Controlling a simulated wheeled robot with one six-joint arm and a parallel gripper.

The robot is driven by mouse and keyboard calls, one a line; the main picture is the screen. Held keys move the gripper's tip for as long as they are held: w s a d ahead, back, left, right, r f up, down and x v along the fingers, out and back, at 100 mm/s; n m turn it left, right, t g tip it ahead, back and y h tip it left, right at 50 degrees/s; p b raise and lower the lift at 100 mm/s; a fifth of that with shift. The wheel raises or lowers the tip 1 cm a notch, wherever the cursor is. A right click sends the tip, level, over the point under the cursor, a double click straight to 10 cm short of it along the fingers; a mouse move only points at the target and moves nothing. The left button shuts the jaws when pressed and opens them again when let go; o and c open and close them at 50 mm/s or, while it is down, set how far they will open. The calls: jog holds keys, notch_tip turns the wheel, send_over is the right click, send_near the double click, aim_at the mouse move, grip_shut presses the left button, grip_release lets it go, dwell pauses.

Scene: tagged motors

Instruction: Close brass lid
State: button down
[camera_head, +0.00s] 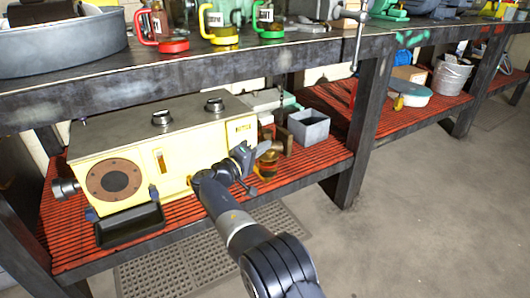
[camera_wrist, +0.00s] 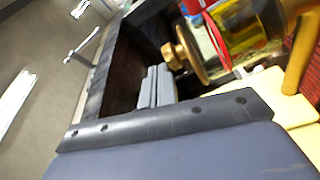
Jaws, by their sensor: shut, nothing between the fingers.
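The brass lid (camera_wrist: 187,58), a round disc with a small knob, shows in the wrist view at the end of an amber glass cup (camera_wrist: 246,28) with brass fittings. I cannot tell whether it sits fully on the cup. In the head view the amber cup (camera_head: 267,168) is small, beside the right end of the cream machine (camera_head: 170,150), and partly hidden by my arm. My gripper (camera_head: 245,158) is close to the cup's left side. In the wrist view its grey fingers (camera_wrist: 156,88) are shut and empty, just beside the lid, apparently not touching it.
The cream machine stands on a red slatted shelf (camera_head: 320,158) under a dark workbench (camera_head: 190,80). A grey open box (camera_head: 308,127) stands right of the cup. A black tray (camera_head: 128,226) lies in front of the machine. The floor (camera_head: 420,220) at right is clear.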

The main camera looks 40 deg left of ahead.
jog(key=shift+s+d+f, duration=0.1)
jog(key=shift+d+f, duration=0.1)
jog(key=shift+f, duration=0.05)
jog(key=shift+d+f+m, duration=0.1)
jog(key=shift+f+m, duration=0.05)
jog(key=shift+m, duration=0.55)
jog(key=shift+d+f, duration=0.1)
jog(key=shift+f, duration=0.15)
jog(key=shift+r, duration=0.15)
